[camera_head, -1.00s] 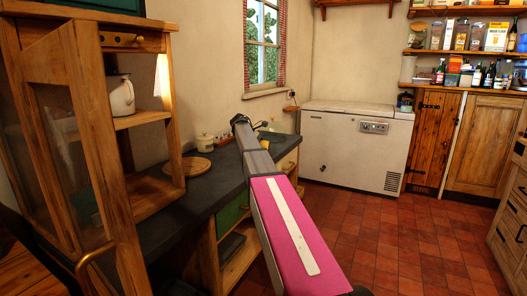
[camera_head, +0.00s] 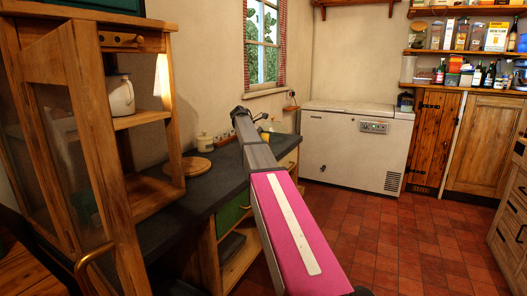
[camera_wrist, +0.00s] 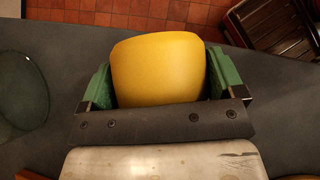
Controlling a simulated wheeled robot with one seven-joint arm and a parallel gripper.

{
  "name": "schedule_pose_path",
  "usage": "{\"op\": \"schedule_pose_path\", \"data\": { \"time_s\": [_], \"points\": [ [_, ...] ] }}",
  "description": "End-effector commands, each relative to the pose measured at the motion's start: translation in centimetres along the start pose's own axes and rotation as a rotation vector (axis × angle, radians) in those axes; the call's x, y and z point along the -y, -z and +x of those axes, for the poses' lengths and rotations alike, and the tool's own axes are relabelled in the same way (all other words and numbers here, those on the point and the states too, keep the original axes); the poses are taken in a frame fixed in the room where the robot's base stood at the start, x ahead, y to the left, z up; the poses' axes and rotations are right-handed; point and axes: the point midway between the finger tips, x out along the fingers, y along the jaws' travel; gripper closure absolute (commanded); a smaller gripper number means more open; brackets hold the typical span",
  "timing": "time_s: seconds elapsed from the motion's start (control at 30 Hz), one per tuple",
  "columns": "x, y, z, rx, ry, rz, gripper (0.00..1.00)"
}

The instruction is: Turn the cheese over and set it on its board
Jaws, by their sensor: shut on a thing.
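The cheese (camera_wrist: 160,68) is a smooth yellow block with rounded edges, seen close up in the wrist view. My gripper (camera_wrist: 160,82) is shut on it, with one green finger against each side. The lower part of the cheese is hidden behind the dark gripper body. In the head view my arm reaches over the dark worktop, and a small yellow patch of the cheese (camera_head: 265,128) shows beyond the arm's end. A round wooden board (camera_head: 190,168) lies bare on the worktop, left of my arm.
A lidded cream pot (camera_head: 205,138) stands behind the board. A greenish glass dish (camera_wrist: 20,90) is left of my gripper. A wooden cabinet (camera_head: 105,130) with an open glazed door stands at the left. A window (camera_head: 264,45) is above the worktop (camera_head: 215,180).

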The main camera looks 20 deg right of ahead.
Motion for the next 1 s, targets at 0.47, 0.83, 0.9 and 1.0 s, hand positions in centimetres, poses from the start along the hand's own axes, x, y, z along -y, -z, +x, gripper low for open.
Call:
{"op": "schedule_pose_path", "data": {
  "time_s": [0.47,0.83,0.9,1.0],
  "points": [
    [-0.1,-2.8,-3.1,0.001,-0.001,0.001,0.30],
    [0.0,-4.1,-4.5,0.001,-0.001,0.000,0.30],
    [0.0,-4.1,-4.5,0.001,-0.001,0.000,0.30],
    [0.0,-4.1,-4.5,0.001,-0.001,0.000,0.30]
  ]
}}
